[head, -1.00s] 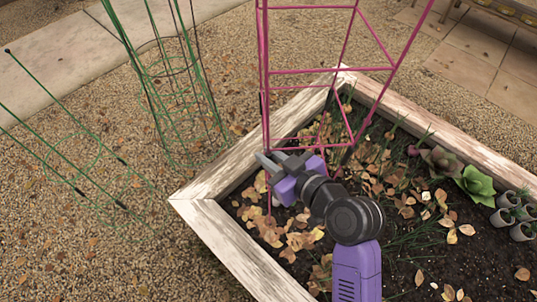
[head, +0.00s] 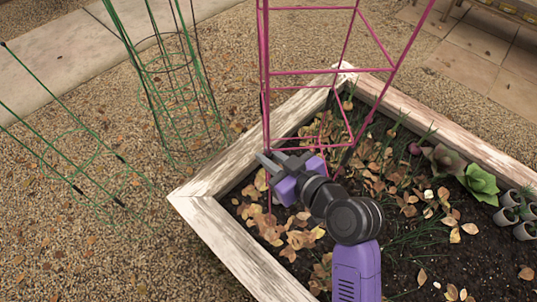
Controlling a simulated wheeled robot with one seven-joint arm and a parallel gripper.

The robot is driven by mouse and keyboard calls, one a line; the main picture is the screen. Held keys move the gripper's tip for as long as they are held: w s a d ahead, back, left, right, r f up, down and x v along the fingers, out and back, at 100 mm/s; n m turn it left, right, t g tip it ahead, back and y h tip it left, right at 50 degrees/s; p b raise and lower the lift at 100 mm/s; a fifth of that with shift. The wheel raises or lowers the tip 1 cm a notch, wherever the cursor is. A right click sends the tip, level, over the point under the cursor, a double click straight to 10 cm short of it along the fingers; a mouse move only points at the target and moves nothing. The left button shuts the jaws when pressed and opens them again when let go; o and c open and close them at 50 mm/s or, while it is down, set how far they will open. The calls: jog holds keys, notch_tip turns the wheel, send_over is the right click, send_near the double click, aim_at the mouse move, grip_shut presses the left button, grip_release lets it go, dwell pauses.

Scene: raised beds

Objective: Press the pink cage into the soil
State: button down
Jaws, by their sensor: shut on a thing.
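The pink cage (head: 313,72) is a tall square wire frame that stands upright over the far left corner of the raised bed (head: 224,242). Its top runs out of the picture. My gripper (head: 268,160) is shut on the pink cage at a low part of its near left side. The cage's lower legs come down among dry leaves on the soil (head: 452,268). My gripper and arm hide part of its lower end, so I cannot tell how deep the legs sit.
Inside the bed are onion plants, a green succulent (head: 480,181) and small grey pots (head: 508,215) at right. Paving (head: 478,58) lies beyond the bed.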

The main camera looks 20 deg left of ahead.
jog(key=shift+d+f+b, duration=0.15)
jog(key=shift+f+b, duration=0.65)
jog(key=shift+f, duration=0.5)
jog(key=c, duration=1.4)
grip_release()
jog(key=shift+r, duration=0.1)
jog(key=shift+o, duration=0.4)
jog(key=shift+r, duration=0.1)
jog(key=v, duration=0.7)
jog(key=shift+d+r, duration=0.15)
jog(key=shift+d, duration=0.1)
jog(key=shift+s, duration=0.15)
